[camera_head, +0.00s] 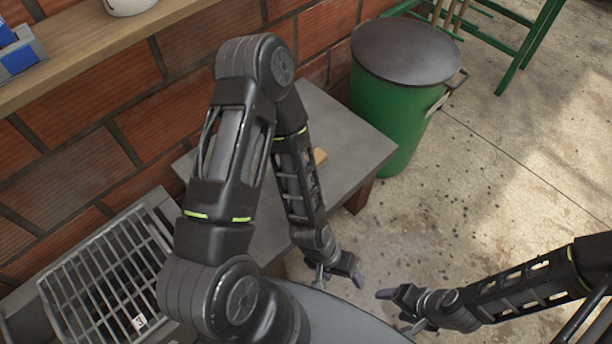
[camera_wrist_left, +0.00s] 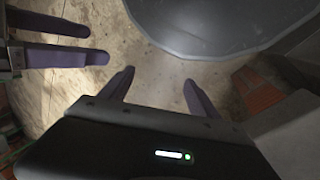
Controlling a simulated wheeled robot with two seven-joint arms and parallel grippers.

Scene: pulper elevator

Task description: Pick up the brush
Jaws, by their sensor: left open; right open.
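A small tan piece (camera_head: 319,156) lies on the grey table, mostly hidden behind my left arm; I cannot tell whether it is the brush. No other brush is clearly visible. My left gripper (camera_head: 340,278) is low in front of the table, open and empty. Its two spread fingers show in the left wrist view (camera_wrist_left: 156,90) with bare floor between them. My right gripper (camera_head: 396,306) is open and empty, close to the right of the left one. Its fingers also show at the left of the left wrist view (camera_wrist_left: 98,43).
The grey table (camera_head: 352,140) stands against the brick wall. A green bin (camera_head: 382,112) with a dark lid stands beside it. A metal rack (camera_head: 100,270) is at lower left, a wooden shelf (camera_head: 90,58) above. Concrete floor at right is mostly clear.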

